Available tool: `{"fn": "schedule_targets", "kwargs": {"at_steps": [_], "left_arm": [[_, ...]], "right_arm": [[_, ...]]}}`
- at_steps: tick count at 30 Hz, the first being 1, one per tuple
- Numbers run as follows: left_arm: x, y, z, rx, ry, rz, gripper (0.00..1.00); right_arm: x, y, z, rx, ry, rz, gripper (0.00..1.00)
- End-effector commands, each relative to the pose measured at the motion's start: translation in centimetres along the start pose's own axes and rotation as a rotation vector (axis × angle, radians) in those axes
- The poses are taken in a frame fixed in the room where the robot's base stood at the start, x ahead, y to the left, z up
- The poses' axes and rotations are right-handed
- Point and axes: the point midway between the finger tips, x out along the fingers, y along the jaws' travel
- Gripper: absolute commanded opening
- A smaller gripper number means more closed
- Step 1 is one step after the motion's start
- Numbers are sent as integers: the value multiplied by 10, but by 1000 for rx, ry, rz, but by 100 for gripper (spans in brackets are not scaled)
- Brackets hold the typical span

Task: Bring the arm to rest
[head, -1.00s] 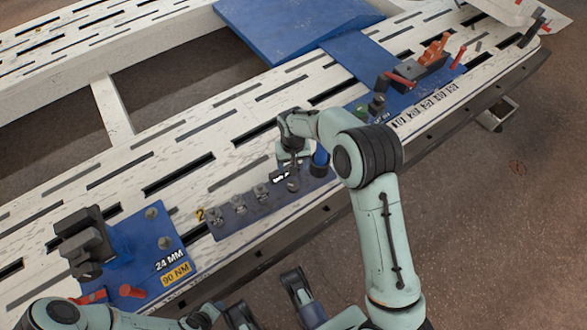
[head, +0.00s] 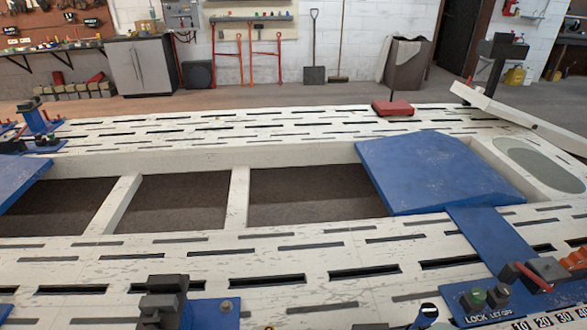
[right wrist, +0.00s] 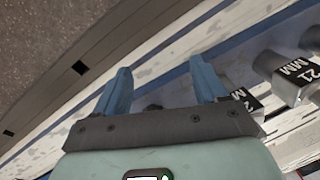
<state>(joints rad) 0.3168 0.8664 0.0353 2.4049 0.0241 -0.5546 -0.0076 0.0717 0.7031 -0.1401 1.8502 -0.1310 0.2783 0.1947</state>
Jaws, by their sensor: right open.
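My right gripper (right wrist: 162,92) shows in the right wrist view with its two blue fingers apart and nothing between them. It is over the front edge of the white slotted bench. In the head view neither gripper nor arm is in the picture. The white slotted bench (head: 140,245) fills the lower part of that view.
A blue ramp plate (head: 435,170) lies on the bench at right. A control block with LOCK and LET-GO buttons (head: 485,297) is at the lower right. A dark clamp block (head: 165,300) stands at the front. A red-based stand (head: 392,108) is at the back.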

Motion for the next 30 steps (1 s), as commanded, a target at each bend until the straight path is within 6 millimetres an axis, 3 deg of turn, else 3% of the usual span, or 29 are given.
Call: {"fn": "schedule_targets", "kwargs": {"at_steps": [1,6,13,30], "left_arm": [[0,0,0,0,0,0,43],[0,0,0,0,0,0,43],[0,0,0,0,0,0,43],[-157,45,54,18,-237,2,43]], "right_arm": [[21,3,30,13,-8,-26,72],[54,5,102,51,32,-83,72],[58,10,178,101,81,-95,72],[-97,-27,238,67,-139,-107,72]]}}
